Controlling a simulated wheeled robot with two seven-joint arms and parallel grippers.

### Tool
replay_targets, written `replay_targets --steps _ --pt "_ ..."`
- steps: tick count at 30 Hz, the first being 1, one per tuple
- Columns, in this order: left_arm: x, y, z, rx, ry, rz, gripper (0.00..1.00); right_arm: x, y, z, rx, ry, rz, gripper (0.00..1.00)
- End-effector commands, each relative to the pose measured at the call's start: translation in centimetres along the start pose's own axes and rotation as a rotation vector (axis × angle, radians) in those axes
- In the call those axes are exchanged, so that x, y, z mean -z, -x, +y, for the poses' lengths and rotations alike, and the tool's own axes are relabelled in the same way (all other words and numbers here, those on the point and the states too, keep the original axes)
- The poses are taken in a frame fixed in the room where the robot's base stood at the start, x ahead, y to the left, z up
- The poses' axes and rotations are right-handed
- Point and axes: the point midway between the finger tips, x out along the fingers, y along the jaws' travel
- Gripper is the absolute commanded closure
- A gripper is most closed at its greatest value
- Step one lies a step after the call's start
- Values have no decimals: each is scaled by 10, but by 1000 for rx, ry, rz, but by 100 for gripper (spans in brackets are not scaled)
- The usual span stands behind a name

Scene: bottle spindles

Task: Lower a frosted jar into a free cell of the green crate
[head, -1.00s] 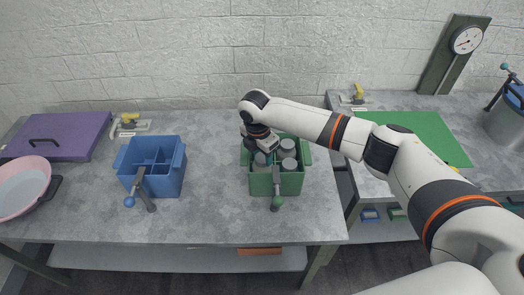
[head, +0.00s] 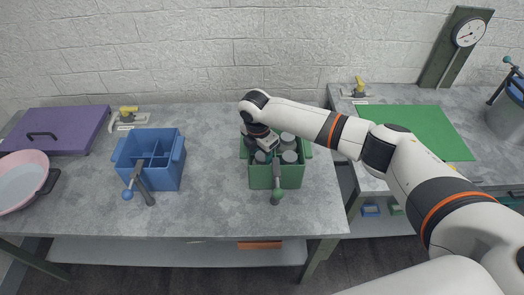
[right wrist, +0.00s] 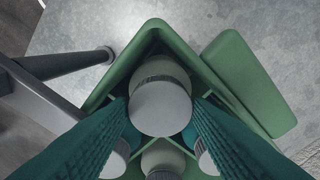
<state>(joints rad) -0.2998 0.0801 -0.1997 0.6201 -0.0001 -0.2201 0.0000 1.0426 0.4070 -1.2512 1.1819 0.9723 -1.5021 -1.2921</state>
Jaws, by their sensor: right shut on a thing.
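My right gripper (right wrist: 160,112) is over the crate's left part. In the right wrist view its teal fingers are shut on a frosted jar (right wrist: 160,108) with a pale lid. This jar is in a corner of the crate, close to the walls; its base is hidden, so I cannot tell whether it touches the floor. Another jar (right wrist: 163,160) is beside it. My left gripper is not in view.
A lever with a green knob (head: 277,194) stands at the crate's front. A blue divided crate (head: 150,180) with a blue-knobbed lever is to the left, its visible cells empty. Bare bench lies between the crates. A green mat (head: 415,130) is on the right bench.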

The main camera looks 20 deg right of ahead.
Motion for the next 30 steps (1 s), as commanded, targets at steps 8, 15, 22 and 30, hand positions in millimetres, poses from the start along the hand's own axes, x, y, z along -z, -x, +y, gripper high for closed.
replay_targets --steps 8,15,22,30 --pt "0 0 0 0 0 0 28 0 1 0 1 0 0 99" --pt "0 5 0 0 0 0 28 0 1 0 0 0 -1 99" --pt "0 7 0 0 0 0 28 0 0 0 0 0 -1 99" --pt "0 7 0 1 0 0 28 0 0 0 0 0 0 99"
